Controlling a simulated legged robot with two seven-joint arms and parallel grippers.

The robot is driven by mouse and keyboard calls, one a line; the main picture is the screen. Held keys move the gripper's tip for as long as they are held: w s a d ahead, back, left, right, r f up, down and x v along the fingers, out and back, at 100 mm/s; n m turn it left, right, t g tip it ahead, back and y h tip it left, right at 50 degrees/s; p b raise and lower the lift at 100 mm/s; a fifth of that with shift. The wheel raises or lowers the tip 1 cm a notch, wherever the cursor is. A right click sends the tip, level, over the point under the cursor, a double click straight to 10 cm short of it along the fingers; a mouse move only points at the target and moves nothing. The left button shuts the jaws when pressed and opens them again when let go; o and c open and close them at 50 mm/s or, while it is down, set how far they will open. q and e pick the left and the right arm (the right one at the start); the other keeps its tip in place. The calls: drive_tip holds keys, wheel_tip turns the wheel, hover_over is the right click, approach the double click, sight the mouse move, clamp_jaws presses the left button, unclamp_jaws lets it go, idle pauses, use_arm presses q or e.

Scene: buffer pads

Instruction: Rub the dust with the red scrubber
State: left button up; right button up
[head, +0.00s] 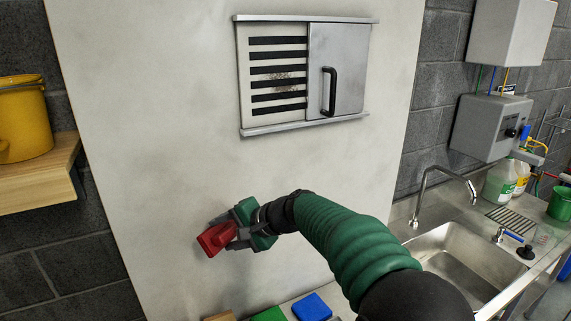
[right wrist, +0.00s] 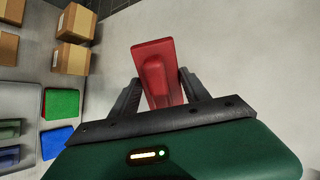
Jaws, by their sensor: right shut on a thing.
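The red scrubber (head: 216,238) is in my right gripper (head: 233,232), low in front of the pale wall panel in the head view. In the right wrist view the red scrubber (right wrist: 155,75) sits between the two fingers of my right gripper (right wrist: 157,90), which are shut on it. A dark speckled dust patch (head: 284,81) lies on the slatted vent (head: 277,60) higher up, to the right of the scrubber and apart from it. A metal sliding door (head: 337,72) with a black handle covers the vent's right side. My left gripper is not in view.
A green pad (head: 269,314) and a blue pad (head: 311,307) lie below my right arm. A sink (head: 455,262) with a tap stands at right. A yellow bucket (head: 22,118) sits on a wooden shelf (head: 40,175) at left. The panel between scrubber and vent is clear.

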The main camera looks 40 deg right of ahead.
drive_tip(key=s+d+r+m+t+h+p, duration=0.1)
drive_tip(key=d+r+m+t+h, duration=0.15)
drive_tip(key=r, duration=0.65)
drive_tip(key=s+d+r+m+t+h+p, duration=0.15)
drive_tip(key=d+r, duration=0.25)
drive_tip(key=r, duration=0.6)
drive_tip(key=m+t+h, duration=0.2)
drive_tip(key=m+h, duration=0.1)
drive_tip(key=h, duration=0.2)
approach(259, 87)
drive_tip(key=shift+y, duration=0.3)
drive_tip(key=p+x, duration=0.1)
drive_tip(key=x, duration=0.3)
drive_tip(key=shift+w+d+f, duration=0.1)
drive_tip(key=shift+w, duration=0.2)
drive_tip(key=shift+d, duration=0.15)
drive_tip(key=shift+w+d, duration=0.15)
drive_tip(key=shift+w, duration=0.5)
drive_tip(key=shift+d, duration=0.1)
